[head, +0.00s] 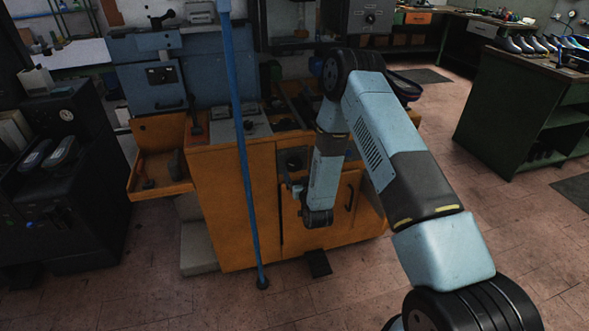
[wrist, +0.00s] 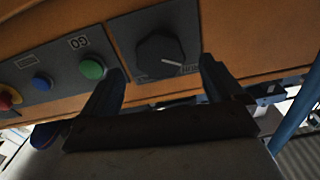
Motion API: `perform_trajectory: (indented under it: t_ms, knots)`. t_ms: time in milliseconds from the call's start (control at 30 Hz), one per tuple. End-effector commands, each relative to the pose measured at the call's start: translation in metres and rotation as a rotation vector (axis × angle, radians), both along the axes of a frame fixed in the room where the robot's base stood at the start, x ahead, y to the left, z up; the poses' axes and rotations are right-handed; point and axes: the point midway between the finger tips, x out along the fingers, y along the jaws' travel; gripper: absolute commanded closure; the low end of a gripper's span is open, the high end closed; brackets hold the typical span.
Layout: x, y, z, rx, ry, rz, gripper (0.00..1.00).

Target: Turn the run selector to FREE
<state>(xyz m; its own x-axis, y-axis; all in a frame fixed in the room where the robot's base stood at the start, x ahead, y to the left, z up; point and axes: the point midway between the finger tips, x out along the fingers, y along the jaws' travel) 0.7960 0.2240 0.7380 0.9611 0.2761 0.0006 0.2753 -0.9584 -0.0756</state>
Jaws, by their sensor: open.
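The run selector is a dark knob (wrist: 158,52) on a grey plate on the orange machine front. Its white pointer line points right and slightly down in the wrist view. I cannot read any FREE mark there. My gripper (wrist: 163,70) is open, with one finger on each side of the knob in the picture and nothing between them. Whether the fingers reach around the knob or stop short of it I cannot tell. In the head view the selector plate (head: 294,160) is small and dark, with my wrist close in front of it.
A green button (wrist: 91,68) by an upside-down GO label, a blue button (wrist: 41,82) and a red one (wrist: 5,100) sit left of the knob. A blue pole (head: 243,150) stands before the orange cabinet (head: 222,200).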

Motion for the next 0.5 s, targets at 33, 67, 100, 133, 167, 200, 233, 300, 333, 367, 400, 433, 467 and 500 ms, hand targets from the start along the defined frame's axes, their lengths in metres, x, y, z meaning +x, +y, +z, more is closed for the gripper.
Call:
perform_trajectory:
  t_ms: [33,67,100,133,167,200,233,300,333,367,400,433,467,500]
  knots:
    - [0.008,0.002,0.000,0.001,-0.002,0.000,0.06]
    - [0.013,0.004,0.000,0.001,-0.002,0.000,0.06]
    - [0.018,0.005,0.000,0.001,-0.002,0.000,0.06]
    - [0.022,0.006,0.000,0.000,-0.001,0.000,0.06]
    - [0.026,0.007,0.000,0.000,-0.001,0.000,0.06]
    - [0.030,0.008,0.000,0.000,-0.001,0.000,0.06]
    - [0.033,0.009,0.000,0.000,0.000,0.000,0.06]
    - [0.038,0.011,0.000,0.000,0.000,0.000,0.06]
    - [0.040,0.011,0.000,0.000,0.000,0.000,0.06]
    - [0.041,0.012,0.000,0.000,0.000,0.000,0.06]
    - [0.043,0.012,0.000,0.000,0.000,0.000,0.06]
    - [0.044,0.012,0.000,0.000,0.001,0.000,0.06]
    - [0.044,0.012,0.000,0.000,0.001,0.000,0.06]
    - [0.045,0.013,0.000,0.000,0.001,0.000,0.06]
